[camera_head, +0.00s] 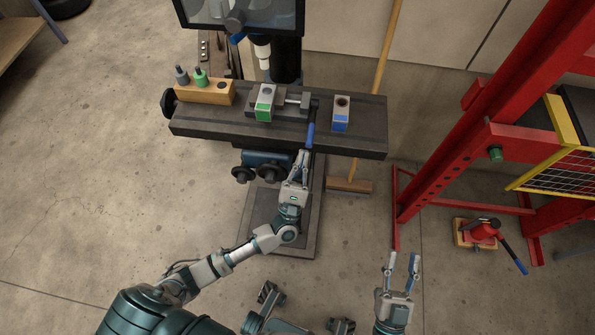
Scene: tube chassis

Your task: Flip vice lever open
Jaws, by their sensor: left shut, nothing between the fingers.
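The grey vice (291,111) sits on the dark machine table (362,140). Its lever has a blue handle (310,134) that hangs over the table's front edge, pointing toward me. My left gripper (304,156) is shut and empty, with its fingertips just below the lower end of the blue handle. I cannot tell whether they touch it. My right gripper (402,258) is open and empty over the floor at the lower right, well away from the vice.
A metal block with a green mark (264,104) stands at the vice, and a block with a blue mark (340,114) stands to its right. A wooden holder (205,93) is on the left. The drill press head (262,48) hangs above. A red frame (452,140) stands on the right.

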